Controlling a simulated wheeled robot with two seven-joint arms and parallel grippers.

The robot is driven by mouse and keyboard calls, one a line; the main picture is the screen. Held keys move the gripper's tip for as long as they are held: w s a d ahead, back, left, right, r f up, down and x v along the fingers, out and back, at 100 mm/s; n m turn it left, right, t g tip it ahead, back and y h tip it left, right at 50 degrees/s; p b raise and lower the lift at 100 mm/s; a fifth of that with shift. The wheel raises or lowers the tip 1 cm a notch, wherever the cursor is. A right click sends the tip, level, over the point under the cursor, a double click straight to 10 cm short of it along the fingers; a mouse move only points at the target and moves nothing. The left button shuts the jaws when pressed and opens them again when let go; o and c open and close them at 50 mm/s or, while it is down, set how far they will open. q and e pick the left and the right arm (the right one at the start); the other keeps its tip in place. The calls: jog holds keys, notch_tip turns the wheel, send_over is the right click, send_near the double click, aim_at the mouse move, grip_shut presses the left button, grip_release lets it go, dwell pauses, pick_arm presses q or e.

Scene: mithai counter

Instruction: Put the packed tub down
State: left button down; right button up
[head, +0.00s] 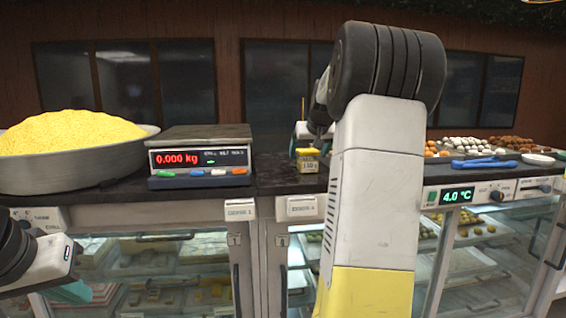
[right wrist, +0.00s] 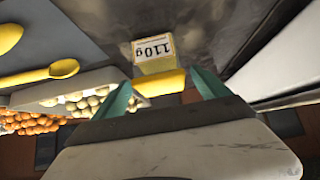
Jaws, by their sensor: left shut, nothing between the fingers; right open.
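The packed tub (head: 308,160) is a small yellow tub with a white label, standing on the dark counter right of the scale. In the right wrist view the tub (right wrist: 158,66) shows its label, reading 110 g, ahead of my fingers. My right gripper (head: 308,147) is over the tub in the head view, partly hidden by my arm. In the right wrist view its teal fingers (right wrist: 160,80) are apart, one on each side of the tub's near end. My left gripper (head: 72,291) is low at the left, shut and empty, partly cut off.
A scale (head: 200,155) reading 0.000 kg stands left of the tub. A wide pan (head: 40,176) of yellow sweets is at far left. Blue utensils (head: 483,162) and trays of round sweets are at right. Glass cases are below.

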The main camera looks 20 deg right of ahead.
aim_at(306, 159)
jog(key=x, duration=0.5)
jog(key=shift+s+f, duration=0.15)
jog(key=shift+s, duration=0.1)
jog(key=c, duration=1.6)
jog(key=shift+c, duration=0.2)
